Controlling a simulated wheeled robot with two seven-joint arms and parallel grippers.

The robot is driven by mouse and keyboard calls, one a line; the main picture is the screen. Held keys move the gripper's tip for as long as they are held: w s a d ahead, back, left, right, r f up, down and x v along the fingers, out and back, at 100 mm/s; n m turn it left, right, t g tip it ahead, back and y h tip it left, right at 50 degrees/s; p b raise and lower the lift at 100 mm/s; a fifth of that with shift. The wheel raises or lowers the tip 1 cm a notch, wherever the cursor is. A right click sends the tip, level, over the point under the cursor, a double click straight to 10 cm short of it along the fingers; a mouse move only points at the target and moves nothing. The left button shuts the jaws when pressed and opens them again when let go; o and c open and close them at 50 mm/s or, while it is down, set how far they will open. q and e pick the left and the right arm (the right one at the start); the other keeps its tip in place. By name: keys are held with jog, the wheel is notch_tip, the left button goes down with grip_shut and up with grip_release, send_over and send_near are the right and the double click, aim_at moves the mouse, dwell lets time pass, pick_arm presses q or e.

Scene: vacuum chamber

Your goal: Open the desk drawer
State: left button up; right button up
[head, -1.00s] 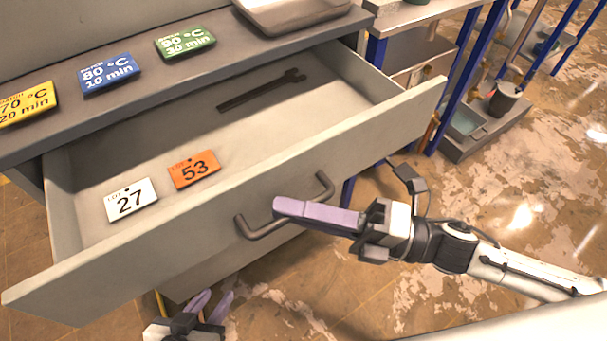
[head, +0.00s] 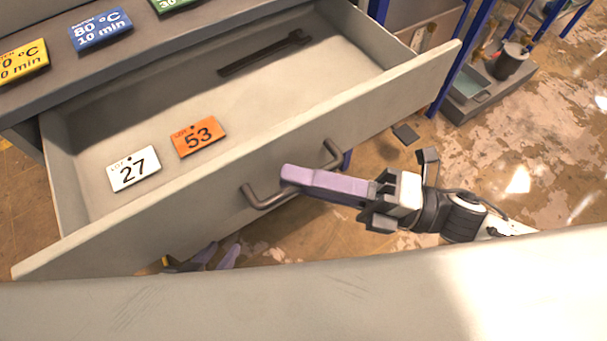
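The grey desk drawer (head: 400,91) stands pulled well out of the desk, its inside exposed. Its dark bar handle (head: 266,199) is on the front panel. My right gripper (head: 290,175) is at the handle, with a purple finger lying across the middle of the bar. The other finger is mostly hidden, so its grip cannot be told. My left gripper (head: 218,255) is low, below the drawer front. Its two purple fingers show apart with nothing seen between them, and its base is largely hidden by a pale surface in the foreground.
In the drawer lie a white tag 27 (head: 134,169), an orange tag 53 (head: 198,137) and a dark wrench (head: 265,53). Yellow (head: 22,62), blue (head: 100,30) and green (head: 172,3) cards lie on the desktop. A blue-legged rack stands at right.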

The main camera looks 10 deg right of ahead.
jog(key=v, duration=1)
jog(key=shift+d, duration=0.15)
